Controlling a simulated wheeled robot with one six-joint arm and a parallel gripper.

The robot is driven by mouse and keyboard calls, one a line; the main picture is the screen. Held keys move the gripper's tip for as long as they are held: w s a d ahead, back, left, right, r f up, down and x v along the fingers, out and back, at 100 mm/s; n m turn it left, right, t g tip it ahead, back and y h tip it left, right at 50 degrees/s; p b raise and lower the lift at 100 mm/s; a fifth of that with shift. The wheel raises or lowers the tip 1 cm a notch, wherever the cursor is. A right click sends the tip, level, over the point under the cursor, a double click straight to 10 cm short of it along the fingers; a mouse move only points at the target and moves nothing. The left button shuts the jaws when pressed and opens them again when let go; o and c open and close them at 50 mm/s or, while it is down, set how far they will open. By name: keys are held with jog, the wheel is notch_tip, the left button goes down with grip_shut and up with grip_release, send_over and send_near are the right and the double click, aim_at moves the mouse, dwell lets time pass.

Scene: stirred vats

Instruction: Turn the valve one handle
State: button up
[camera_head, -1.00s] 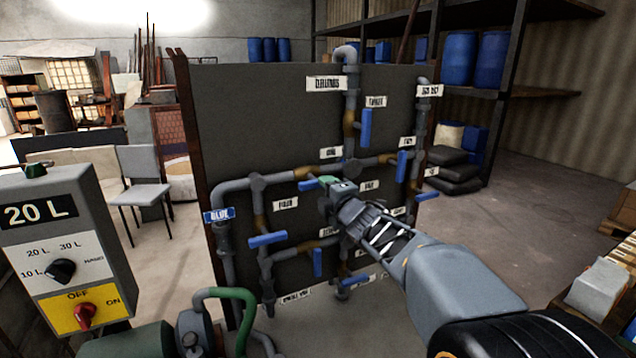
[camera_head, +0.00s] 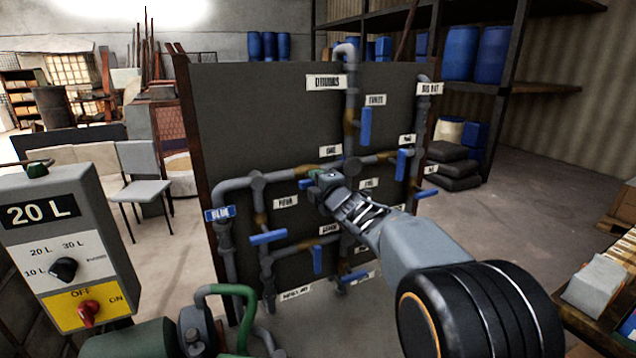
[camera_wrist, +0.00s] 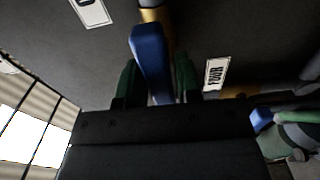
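A blue valve handle (camera_head: 305,184) sticks out left of my gripper on the pipe board, just below a small white label that looks like "ONE" (camera_head: 331,150). My gripper (camera_head: 322,181) is at this handle and covers part of it. In the wrist view the blue handle (camera_wrist: 150,58) stands lengthwise between my two green fingers (camera_wrist: 157,80), slightly tilted. It runs from a brass valve body (camera_wrist: 155,14) at the top. The fingers look open, close along both sides of the handle; I see no clear grip.
Other blue handles stand close by: one at left (camera_head: 268,237), one below (camera_head: 317,260), one above right (camera_head: 365,127). Pipes cross the dark board (camera_head: 265,110). A control box (camera_head: 65,245) marked "20 L" is at left. A "FOUR" label (camera_wrist: 215,74) shows in the wrist view.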

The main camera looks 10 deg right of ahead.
grip_shut()
jog(key=shift+m, duration=0.4)
jog(key=m+p, duration=0.1)
jog(key=m, duration=0.4)
jog(key=shift+m, duration=0.4)
jog(key=m+p, duration=0.1)
jog(key=m, duration=0.4)
jog(key=shift+p, duration=0.3)
jog(key=m+p, duration=0.1)
jog(key=m, duration=0.5)
jog(key=shift+p, duration=0.4)
jog(key=shift+m, duration=0.3)
jog(key=shift+o, duration=1.7)
grip_release()
